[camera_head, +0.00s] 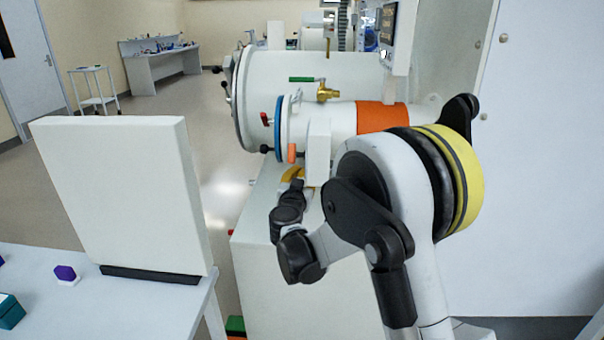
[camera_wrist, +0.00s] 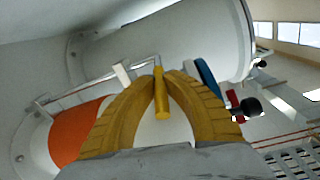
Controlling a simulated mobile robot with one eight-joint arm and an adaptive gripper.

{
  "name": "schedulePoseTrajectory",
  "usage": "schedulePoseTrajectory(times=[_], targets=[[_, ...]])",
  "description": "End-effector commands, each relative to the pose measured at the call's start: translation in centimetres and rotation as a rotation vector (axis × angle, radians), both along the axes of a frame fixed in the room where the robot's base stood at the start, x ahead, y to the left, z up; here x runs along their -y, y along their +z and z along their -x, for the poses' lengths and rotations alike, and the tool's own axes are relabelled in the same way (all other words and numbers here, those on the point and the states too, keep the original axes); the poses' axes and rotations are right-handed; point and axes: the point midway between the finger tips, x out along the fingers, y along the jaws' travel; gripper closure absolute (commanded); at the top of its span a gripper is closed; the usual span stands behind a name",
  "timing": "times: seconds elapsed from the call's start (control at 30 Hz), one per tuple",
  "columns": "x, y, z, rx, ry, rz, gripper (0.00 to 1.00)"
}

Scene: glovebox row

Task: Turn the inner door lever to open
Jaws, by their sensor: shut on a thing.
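A small white cylindrical chamber with an orange band (camera_head: 381,118) and a blue ring door (camera_head: 280,124) juts from the large white cylinder. A lever with an orange-looking grip (camera_head: 291,153) hangs by the ring in the head view. In the wrist view, a yellow lever grip (camera_wrist: 161,98), apparently the same one, hangs from a thin metal stem. My gripper (camera_head: 293,174) is just below the grip in the head view. Its yellow fingers are shut on the lever grip in the wrist view (camera_wrist: 163,78). My arm and a white block hide part of the contact.
A brass valve with a green handle (camera_head: 302,79) sits above the chamber. A red lever (camera_head: 266,119) and a black knob (camera_head: 265,149) stick out left of the ring. A white upright panel (camera_head: 125,190) stands on the table at left. Open floor lies between.

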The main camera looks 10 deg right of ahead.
Motion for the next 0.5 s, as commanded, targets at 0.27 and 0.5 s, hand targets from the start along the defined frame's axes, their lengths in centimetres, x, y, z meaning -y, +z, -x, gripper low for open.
schedulePoseTrajectory(times=[0.27,0.5], targets=[[0.14,1.11,-0.29,-0.098,-0.001,-0.034,1.00],[0.12,0.86,-0.31,-0.106,0.001,-0.035,1.00]])
